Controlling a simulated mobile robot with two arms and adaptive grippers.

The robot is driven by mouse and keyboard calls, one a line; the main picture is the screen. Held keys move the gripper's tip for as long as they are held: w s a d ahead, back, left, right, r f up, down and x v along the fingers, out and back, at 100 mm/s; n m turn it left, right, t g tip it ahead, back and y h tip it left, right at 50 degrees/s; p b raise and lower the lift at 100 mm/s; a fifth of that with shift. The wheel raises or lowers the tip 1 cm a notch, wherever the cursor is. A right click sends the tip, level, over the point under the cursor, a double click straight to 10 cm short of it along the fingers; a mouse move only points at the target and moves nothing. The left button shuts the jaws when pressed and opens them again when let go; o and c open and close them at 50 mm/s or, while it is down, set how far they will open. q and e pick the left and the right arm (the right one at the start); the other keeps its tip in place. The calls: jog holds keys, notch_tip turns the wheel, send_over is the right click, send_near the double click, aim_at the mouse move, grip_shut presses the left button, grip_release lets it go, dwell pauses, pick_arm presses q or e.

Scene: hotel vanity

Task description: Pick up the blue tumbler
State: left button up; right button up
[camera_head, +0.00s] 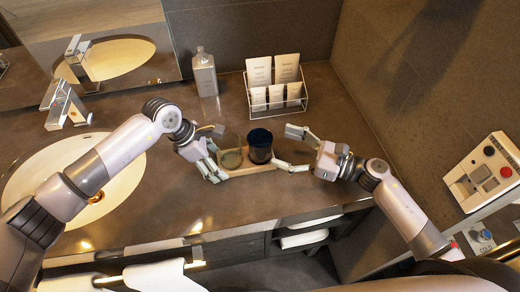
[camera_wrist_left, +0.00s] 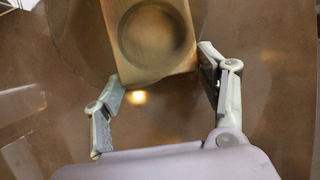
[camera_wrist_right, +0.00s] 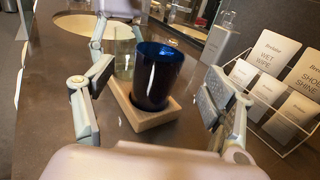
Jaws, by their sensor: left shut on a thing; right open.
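The blue tumbler (camera_head: 260,147) stands upright on a small wooden tray (camera_head: 262,169). In the right wrist view the blue tumbler (camera_wrist_right: 157,75) shows between my fingers, a little beyond the fingertips. My right gripper (camera_head: 289,149) is open to the right of it and apart from it. A clear glass tumbler (camera_head: 231,158) is just left of the blue one. I cannot tell whether the glass touches the tray.
A wire rack (camera_head: 277,102) with several packets stands behind the tumblers, and a grey bottle (camera_head: 205,74) stands back left. A sink (camera_head: 75,170) with a tap (camera_head: 62,104) is at the left. A dark wall (camera_head: 410,110) bounds the right side. The counter front is clear.

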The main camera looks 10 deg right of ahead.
aim_at(265, 140)
jog(key=x, duration=0.5)
jog(key=shift+w+a, duration=0.2)
jog(key=shift+a, duration=0.1)
jog(key=shift+c, duration=0.3)
jog(key=shift+r, duration=0.1)
jog(key=c, duration=1.7)
